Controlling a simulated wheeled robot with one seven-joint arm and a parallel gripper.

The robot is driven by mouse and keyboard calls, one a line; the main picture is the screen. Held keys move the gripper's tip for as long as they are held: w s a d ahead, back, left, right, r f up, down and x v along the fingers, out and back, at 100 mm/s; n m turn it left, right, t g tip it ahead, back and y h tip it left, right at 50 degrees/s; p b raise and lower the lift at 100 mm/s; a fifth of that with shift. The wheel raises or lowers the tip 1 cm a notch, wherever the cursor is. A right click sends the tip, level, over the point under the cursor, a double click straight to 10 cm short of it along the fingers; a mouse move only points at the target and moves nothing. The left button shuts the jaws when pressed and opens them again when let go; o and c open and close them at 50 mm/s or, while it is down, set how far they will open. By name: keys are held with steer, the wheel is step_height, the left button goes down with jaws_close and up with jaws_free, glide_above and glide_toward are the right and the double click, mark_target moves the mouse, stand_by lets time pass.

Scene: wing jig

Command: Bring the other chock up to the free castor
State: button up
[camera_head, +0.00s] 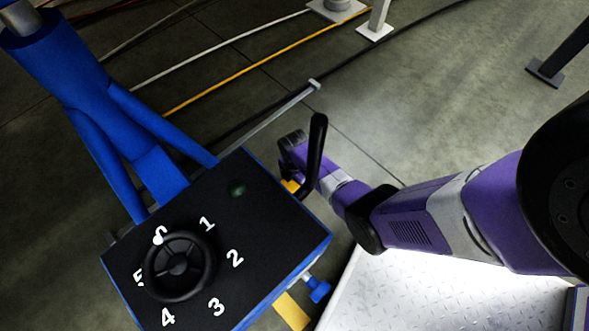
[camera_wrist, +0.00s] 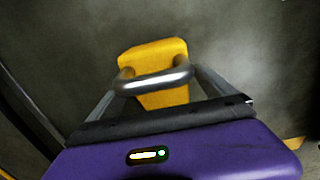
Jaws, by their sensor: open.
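A yellow chock (camera_wrist: 154,52) with a curved metal handle (camera_wrist: 155,80) lies on the floor in the wrist view. My gripper (camera_wrist: 155,88) is open, with its two fingers apart on either side of the handle; I cannot tell whether they touch it. In the head view my gripper (camera_head: 291,150) is low beside the black-topped blue stand, partly behind a black lever. A small bit of yellow (camera_head: 291,186), probably the chock, shows beneath it. No castor can be made out in either view.
The blue stand's black panel (camera_head: 150,255) carries a numbered handwheel (camera_head: 180,266) and a black lever (camera_head: 315,150). A yellow piece (camera_head: 292,311) shows below the stand, near a blue knob (camera_head: 318,290). Cables cross the floor behind. Open floor (camera_head: 430,110) lies right.

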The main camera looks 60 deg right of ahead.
step_height(320, 180, up, 12)
steer(key=p, duration=0.7)
steer(key=shift+f, duration=0.15)
